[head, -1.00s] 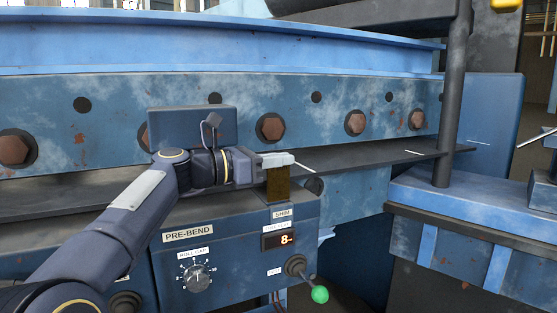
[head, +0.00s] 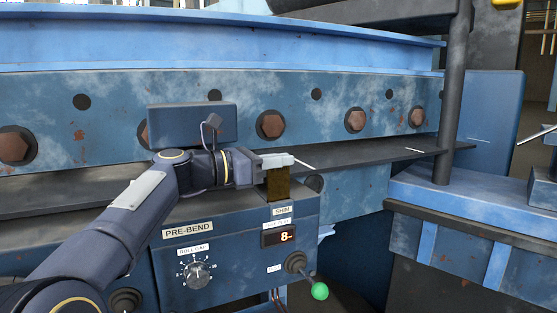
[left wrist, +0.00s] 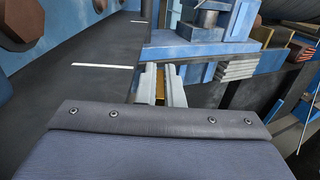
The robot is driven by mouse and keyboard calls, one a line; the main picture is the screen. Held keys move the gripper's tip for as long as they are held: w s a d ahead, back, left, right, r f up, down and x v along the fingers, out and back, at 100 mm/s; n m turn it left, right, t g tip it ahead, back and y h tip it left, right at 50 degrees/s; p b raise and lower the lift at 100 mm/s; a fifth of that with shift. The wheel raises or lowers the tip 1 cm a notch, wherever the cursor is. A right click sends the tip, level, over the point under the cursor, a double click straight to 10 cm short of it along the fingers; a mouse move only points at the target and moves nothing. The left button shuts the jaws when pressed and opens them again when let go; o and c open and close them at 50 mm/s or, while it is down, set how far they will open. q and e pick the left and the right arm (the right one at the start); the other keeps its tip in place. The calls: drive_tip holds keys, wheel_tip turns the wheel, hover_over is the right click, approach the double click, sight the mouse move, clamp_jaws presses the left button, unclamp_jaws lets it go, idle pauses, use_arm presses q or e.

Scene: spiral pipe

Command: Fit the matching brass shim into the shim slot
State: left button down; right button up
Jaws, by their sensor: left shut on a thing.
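The brass shim (head: 278,184) is a dark golden plate hanging upright below my left gripper (head: 286,161) in the head view. My left gripper is shut on its top edge. The shim's lower end meets the top of the blue control box just above the SHIM label (head: 282,211), where the slot is. The slot opening is hidden, so I cannot tell how deep the shim sits. In the left wrist view a thin brass strip (left wrist: 159,88) shows between the two pale fingers. My right gripper is not in view.
The control box (head: 228,258) carries a display (head: 278,238) reading 8, a ROLL GAP dial (head: 197,273) and a green-knobbed lever (head: 319,291). A dark plate (head: 370,158) runs behind the gripper, below a blue beam with rusty bolts. A dark post (head: 452,100) stands to the right.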

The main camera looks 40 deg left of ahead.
use_arm(q)
drive_tip(key=shift+f+b, duration=0.85)
drive_tip(key=shift+f, duration=0.3)
drive_tip(key=c, duration=1.5)
unclamp_jaws()
drive_tip(key=shift+f, duration=0.1)
drive_tip(key=shift+s+a+f, duration=0.1)
drive_tip(key=shift+s+a, duration=0.15)
drive_tip(key=shift+s, duration=0.2)
drive_tip(key=b+v, duration=0.2)
drive_tip(key=v, duration=0.4)
drive_tip(key=shift+s+a, duration=0.1)
drive_tip(key=shift+s, duration=0.25)
drive_tip(key=shift+s, duration=0.1)
